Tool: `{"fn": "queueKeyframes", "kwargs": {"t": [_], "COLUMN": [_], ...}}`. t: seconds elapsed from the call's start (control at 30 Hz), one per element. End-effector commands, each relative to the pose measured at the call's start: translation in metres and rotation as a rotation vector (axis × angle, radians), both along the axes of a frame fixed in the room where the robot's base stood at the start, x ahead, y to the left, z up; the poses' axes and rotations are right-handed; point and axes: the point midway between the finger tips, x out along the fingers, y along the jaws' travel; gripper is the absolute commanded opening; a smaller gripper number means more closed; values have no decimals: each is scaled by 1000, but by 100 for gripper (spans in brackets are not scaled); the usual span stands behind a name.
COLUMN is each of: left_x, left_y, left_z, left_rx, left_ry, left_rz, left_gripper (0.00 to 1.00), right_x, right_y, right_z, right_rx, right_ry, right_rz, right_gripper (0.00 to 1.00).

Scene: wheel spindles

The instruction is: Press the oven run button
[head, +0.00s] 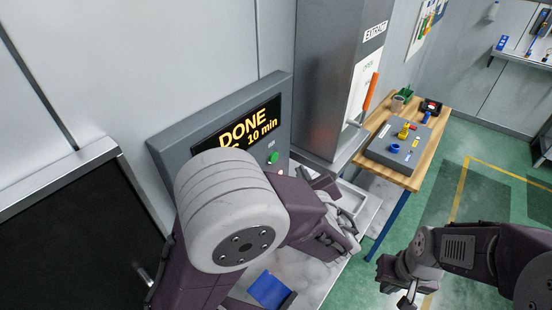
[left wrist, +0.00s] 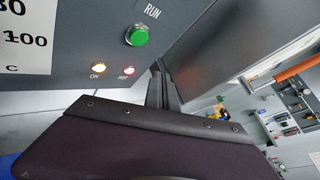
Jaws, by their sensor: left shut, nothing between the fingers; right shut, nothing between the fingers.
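The green run button (head: 273,157) sits on the grey oven control panel (head: 170,146), right of the display (head: 238,125) reading "DONE" and "10 min". In the left wrist view the button (left wrist: 137,35) is under the label "RUN", with two lamps (left wrist: 98,69) lit below it. My left gripper (left wrist: 159,76) is shut and empty; in the wrist picture its fingertips appear below and right of the button. I cannot tell the gap to the panel. My left arm hides part of the panel's lower area in the head view. My right gripper (head: 395,284) is shut, empty, over the floor.
A grey extract cabinet (head: 322,80) with an orange handle (head: 371,92) stands right of the panel. A wooden bench (head: 430,142) with a grey tray of coloured parts is farther right. A blue item (head: 268,290) lies below my left arm. Green floor on the right is open.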

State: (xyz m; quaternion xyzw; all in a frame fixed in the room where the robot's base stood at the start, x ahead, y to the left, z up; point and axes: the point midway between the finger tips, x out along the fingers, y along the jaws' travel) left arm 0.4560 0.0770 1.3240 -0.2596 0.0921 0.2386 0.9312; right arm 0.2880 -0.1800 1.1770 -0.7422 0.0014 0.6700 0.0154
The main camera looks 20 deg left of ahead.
Motion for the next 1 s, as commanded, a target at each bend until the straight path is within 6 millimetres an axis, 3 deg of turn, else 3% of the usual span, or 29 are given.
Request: {"fn": "queueKeyframes", "kwargs": {"t": [0.2, 0.4, 1.0], "left_x": [12, 17, 18], "left_y": [30, 44, 46], "left_z": [-2, -1, 0], "left_rx": [-2, -1, 0], "left_ry": [-1, 1, 1], "left_rz": [5, 2, 1], "left_gripper": [0, 0, 0], "right_x": [0, 0, 0], "right_y": [0, 0, 0], "right_z": [-8, -13, -13], "right_rx": [0, 0, 0], "right_ry": [0, 0, 0], "right_rz": [0, 0, 0], "right_gripper": [0, 0, 0]}}
